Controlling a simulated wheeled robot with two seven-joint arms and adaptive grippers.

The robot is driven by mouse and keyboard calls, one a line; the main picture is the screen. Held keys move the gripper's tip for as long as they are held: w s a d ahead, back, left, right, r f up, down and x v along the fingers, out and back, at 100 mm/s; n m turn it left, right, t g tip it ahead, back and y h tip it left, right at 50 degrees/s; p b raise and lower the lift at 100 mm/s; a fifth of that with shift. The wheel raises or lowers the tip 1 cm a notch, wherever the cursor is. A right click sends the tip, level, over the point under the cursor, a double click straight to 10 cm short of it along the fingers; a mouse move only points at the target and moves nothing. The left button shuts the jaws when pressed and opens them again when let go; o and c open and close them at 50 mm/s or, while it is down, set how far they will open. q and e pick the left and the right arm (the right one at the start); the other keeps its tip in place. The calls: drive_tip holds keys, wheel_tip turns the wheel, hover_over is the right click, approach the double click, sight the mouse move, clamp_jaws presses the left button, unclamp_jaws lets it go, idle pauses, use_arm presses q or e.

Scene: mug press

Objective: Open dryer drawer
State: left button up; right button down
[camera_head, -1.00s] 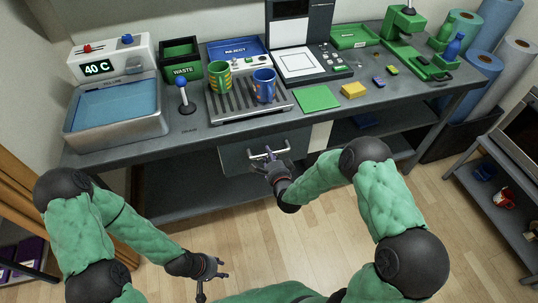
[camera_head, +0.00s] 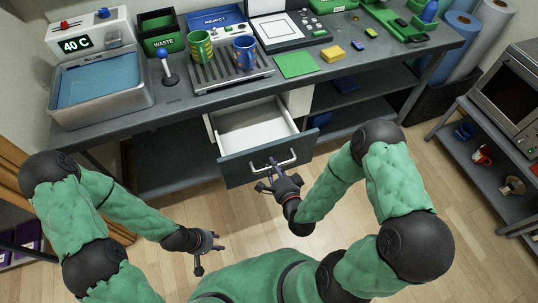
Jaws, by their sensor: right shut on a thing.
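The dryer drawer (camera_head: 250,163) is pulled out from under the workbench, and its white inside (camera_head: 250,120) looks empty. A light metal bar handle (camera_head: 290,158) runs across its dark grey front. The fingers hide some of the handle. My left gripper (camera_head: 205,253) hangs low over the floor at the left, apart from everything, with its fingers spread and empty.
On the workbench (camera_head: 180,108) stand a blue bath (camera_head: 103,82), a joystick (camera_head: 167,68), a rack with a green striped mug (camera_head: 200,47) and a blue mug (camera_head: 244,52). A shelf (camera_head: 495,170) with a microwave stands at the right. The wooden floor in front is clear.

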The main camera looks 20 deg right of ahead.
drive_tip(key=v, duration=0.2)
drive_tip(key=shift+s+f, duration=0.25)
drive_tip(key=shift+s, duration=0.2)
drive_tip(key=c, duration=1.1)
unclamp_jaws()
drive_tip(key=shift+o, duration=0.2)
wheel_tip(320, 180, up, 10)
